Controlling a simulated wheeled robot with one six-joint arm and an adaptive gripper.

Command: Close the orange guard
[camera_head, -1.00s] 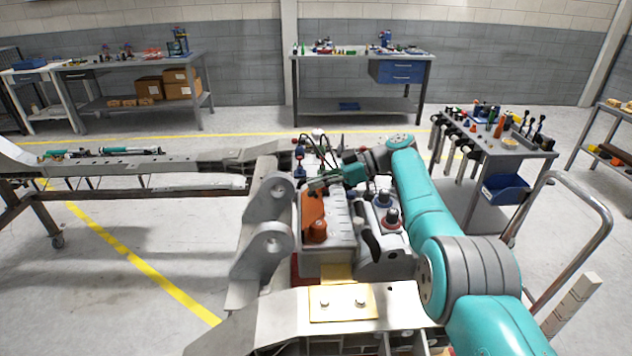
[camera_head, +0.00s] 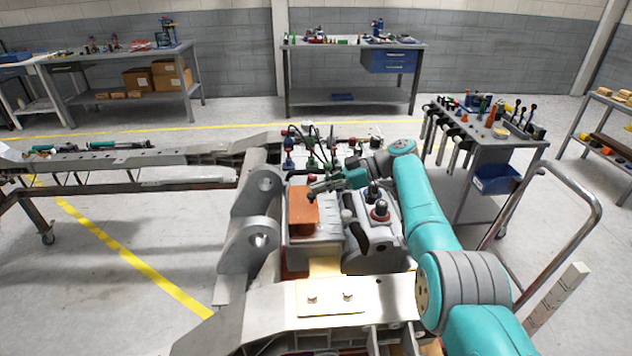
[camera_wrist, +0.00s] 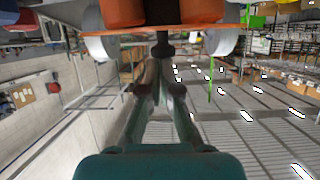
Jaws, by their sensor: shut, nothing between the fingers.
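The orange guard (camera_head: 303,208) shows in the head view as a flat orange panel over the left part of the light grey fixture block (camera_head: 312,250). I cannot tell whether it lies fully flat. My gripper (camera_head: 313,187) is shut and empty at the guard's far right edge. In the wrist view the shut fingers (camera_wrist: 160,72) point at a dark knob below a thin orange edge (camera_wrist: 240,31). Whether they touch is unclear. Orange rounded parts (camera_wrist: 203,10) show above that edge.
A grey housing (camera_head: 372,245) with dark-topped knobs (camera_head: 380,210) stands right of the guard. A grey bracket with round holes (camera_head: 248,240) rises on the left. Cables and small fittings (camera_head: 310,145) crowd behind. A tool cart (camera_head: 480,130) stands to the right.

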